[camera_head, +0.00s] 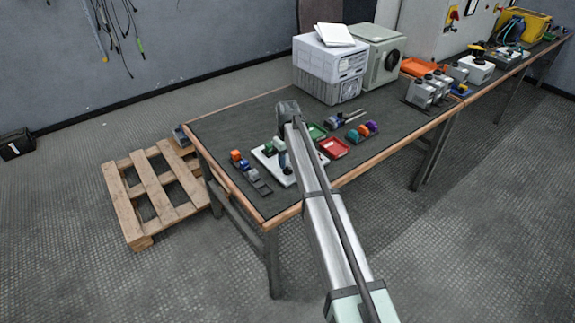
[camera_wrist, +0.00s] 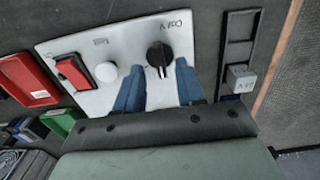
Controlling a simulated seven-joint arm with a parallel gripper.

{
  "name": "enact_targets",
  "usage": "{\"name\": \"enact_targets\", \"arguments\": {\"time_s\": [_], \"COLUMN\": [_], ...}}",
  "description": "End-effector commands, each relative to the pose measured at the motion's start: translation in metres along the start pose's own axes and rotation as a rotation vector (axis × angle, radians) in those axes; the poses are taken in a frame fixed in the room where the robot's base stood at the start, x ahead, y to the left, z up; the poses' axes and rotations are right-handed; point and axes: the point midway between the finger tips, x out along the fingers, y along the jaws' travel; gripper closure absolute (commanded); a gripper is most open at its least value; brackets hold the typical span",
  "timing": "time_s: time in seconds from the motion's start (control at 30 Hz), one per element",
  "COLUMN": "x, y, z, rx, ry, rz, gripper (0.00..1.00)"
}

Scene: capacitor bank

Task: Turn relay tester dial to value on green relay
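The relay tester is a white panel (camera_wrist: 95,45) with a red rocker switch (camera_wrist: 72,72), a white round button (camera_wrist: 106,72) and a black dial (camera_wrist: 159,56) marked "Coil V". In the head view the tester (camera_head: 289,180) is partly hidden by my arm. My gripper (camera_wrist: 159,68) is open, its two blue fingers apart on either side of the dial's near edge; I cannot tell whether they touch it. In the head view my gripper (camera_head: 282,160) is over the tester. A green block (camera_head: 353,136), possibly the green relay, stands in a rack to the right; its value is unreadable.
A rack (camera_head: 262,187) with orange, blue and grey blocks lies left of the tester. A grey block (camera_wrist: 241,79) with upside-down lettering shows in the wrist view. A red tray (camera_head: 334,148) and green tray (camera_head: 316,132) lie right of the tester. White equipment boxes (camera_head: 328,65) stand behind.

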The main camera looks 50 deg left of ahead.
Motion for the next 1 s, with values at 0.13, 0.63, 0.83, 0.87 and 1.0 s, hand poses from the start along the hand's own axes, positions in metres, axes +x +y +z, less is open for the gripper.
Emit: {"name": "enact_targets", "arguments": {"time_s": [0.13, 0.63, 0.83, 0.87, 1.0], "x": [0.016, 0.025, 0.025, 0.025, 0.025], "y": [0.000, 0.000, 0.000, 0.000, 0.000], "z": [0.000, 0.000, 0.000, 0.000, 0.000], "rx": [0.000, 0.000, 0.000, 0.000, 0.000], "ry": [0.000, 0.001, 0.001, 0.001, 0.001], "rz": [0.000, 0.000, 0.000, 0.000, 0.000], "gripper": [0.62, 0.64, 0.83, 0.86, 0.99]}}
